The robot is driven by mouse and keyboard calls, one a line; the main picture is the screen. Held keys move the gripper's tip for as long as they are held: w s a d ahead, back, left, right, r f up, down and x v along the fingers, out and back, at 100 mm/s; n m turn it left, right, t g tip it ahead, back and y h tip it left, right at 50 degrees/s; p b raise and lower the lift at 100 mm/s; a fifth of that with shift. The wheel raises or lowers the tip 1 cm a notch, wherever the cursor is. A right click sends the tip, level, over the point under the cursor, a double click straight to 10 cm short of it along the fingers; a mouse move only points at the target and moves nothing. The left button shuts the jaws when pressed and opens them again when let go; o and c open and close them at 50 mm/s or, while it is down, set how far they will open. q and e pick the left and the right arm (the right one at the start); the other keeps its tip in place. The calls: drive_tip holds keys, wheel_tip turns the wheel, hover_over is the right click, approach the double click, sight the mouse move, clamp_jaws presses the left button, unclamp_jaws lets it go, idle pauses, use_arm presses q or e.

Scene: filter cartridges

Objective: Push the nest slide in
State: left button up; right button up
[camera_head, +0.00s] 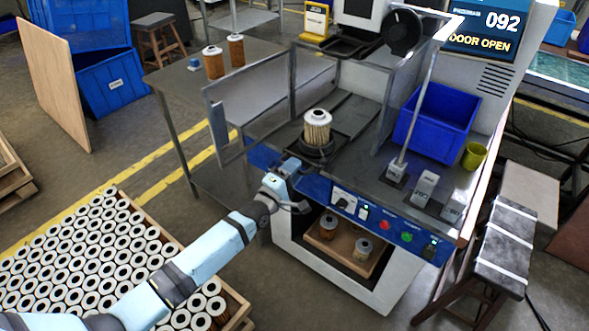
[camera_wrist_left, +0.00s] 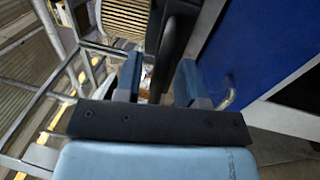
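The nest slide (camera_head: 317,151) carries an upright pleated filter cartridge (camera_head: 317,127) in a dark round seat, at the front of the press station's open bay. My left gripper (camera_head: 292,190) is at the station's front edge, just below and left of the nest. In the left wrist view its two blue-grey fingers (camera_wrist_left: 160,82) stand apart, with a dark bar (camera_wrist_left: 172,40) running between them. Background shows between the left finger and the bar, so I see no firm grip. The pleated cartridge shows at the top of that view (camera_wrist_left: 126,15). My right gripper is not in view.
The station's blue front panel (camera_head: 385,222) has buttons and a knob. A screen (camera_head: 487,32) reads "DOOR OPEN". A blue bin (camera_head: 436,122) and a yellow cup (camera_head: 474,155) stand right. A clear guard (camera_head: 247,98) stands left. A crate of filters (camera_head: 90,255) is on the floor.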

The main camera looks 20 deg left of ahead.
sight(304, 160)
use_arm(q)
drive_tip(key=shift+w+d, duration=0.1)
drive_tip(key=shift+w, duration=0.15)
clamp_jaws()
drive_tip(key=shift+w, duration=0.2)
drive_tip(key=b+x, duration=0.1)
drive_tip(key=x, duration=0.1)
drive_tip(key=f+b+x, duration=0.1)
drive_tip(key=x, duration=0.1)
drive_tip(key=shift+d, duration=0.1)
drive_tip(key=shift+w+r, duration=0.1)
drive_tip(key=shift+w, duration=0.1)
drive_tip(key=shift+s+r, duration=0.1)
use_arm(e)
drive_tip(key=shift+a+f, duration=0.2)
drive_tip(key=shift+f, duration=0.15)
